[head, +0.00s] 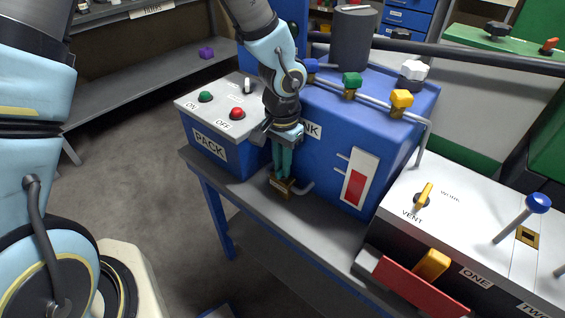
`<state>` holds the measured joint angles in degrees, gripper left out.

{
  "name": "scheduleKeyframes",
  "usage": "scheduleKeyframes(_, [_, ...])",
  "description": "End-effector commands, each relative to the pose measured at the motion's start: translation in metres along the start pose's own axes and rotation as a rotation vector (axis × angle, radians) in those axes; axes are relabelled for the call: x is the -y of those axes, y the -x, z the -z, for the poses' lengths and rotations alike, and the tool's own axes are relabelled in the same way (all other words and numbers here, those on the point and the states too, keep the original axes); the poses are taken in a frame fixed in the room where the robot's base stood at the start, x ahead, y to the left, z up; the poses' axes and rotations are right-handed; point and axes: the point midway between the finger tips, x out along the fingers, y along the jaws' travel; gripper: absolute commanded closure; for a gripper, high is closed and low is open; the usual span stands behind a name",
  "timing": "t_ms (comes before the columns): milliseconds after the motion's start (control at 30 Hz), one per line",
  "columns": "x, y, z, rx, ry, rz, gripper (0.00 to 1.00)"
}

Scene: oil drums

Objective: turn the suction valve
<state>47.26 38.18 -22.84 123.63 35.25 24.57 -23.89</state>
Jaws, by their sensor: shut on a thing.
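My gripper (282,174) points down in front of the blue tank, its teal fingers close together. It is shut on the suction valve, a small brass fitting (281,186) low at the tank's front, above the grey bench top. A short grey pipe runs from the valve to the right toward the tank. The fingers hide the valve's handle, so I cannot tell its angle. The blue tank (334,150) stands behind and to the right of my gripper.
The pack box (213,140) with green and red buttons stands close left of my gripper. Blue, green, yellow and white knobs (402,98) line the tank's top. A level gauge (359,178) is on its front. A white-topped panel (470,225) with a vent knob and levers stands right.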

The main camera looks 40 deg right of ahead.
Motion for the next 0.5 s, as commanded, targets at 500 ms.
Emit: scheduleKeyframes(500, [0.0, 0.0006, 0.0008, -0.002, -0.031, 0.0, 0.65])
